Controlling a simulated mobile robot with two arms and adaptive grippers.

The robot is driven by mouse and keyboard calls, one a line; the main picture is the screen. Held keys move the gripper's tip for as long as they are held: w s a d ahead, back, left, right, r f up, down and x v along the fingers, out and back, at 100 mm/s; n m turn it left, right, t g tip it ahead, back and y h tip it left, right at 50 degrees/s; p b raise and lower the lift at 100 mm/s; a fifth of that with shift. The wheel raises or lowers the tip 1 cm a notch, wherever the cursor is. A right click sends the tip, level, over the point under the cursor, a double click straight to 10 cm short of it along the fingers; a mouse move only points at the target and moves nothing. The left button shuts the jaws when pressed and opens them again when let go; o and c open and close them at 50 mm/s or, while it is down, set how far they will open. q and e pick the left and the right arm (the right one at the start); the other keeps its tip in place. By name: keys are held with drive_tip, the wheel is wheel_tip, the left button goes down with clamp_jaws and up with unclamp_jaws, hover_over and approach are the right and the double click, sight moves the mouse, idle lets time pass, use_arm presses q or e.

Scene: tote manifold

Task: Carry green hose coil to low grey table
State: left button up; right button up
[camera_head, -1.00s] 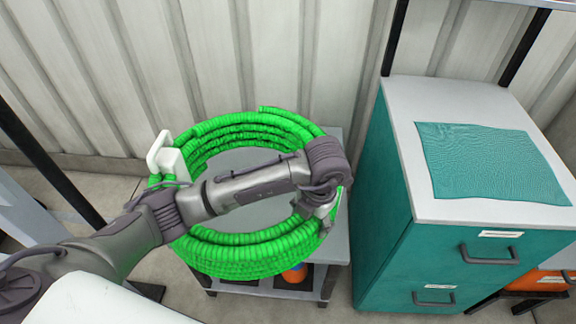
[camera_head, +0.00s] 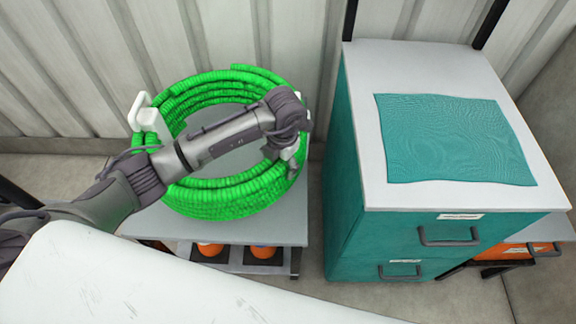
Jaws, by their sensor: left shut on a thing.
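The green hose coil (camera_head: 225,197) is a thick ring of ribbed green hose with a white fitting (camera_head: 147,117) at its left side. The low grey table (camera_head: 285,222) is under it, with bare top showing in front and through the ring. My left gripper (camera_head: 292,158) is shut on the right side of the coil; the forearm crosses over the ring. The fingertips are partly hidden, and I cannot tell whether the coil touches the tabletop. My right gripper is not in view.
A teal drawer cabinet (camera_head: 345,190) with a white top and a teal cloth (camera_head: 455,138) stands close on the right. Orange items (camera_head: 262,251) sit on the table's lower shelf. A corrugated wall (camera_head: 200,40) is behind.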

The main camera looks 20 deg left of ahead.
use_arm(q)
drive_tip(key=w+a+f, duration=0.2)
drive_tip(key=a+f, duration=0.1)
drive_tip(key=f, duration=0.3)
drive_tip(key=shift+w, duration=0.35)
drive_tip(key=shift+a, duration=0.1)
drive_tip(key=o, duration=1.8)
drive_tip(key=shift+s+f, duration=0.1)
drive_tip(key=shift+s, duration=0.1)
drive_tip(key=r, duration=0.8)
drive_tip(key=d+r, duration=0.1)
drive_tip(key=r, duration=0.3)
drive_tip(key=shift+s+d, duration=0.1)
drive_tip(key=shift+s, duration=0.1)
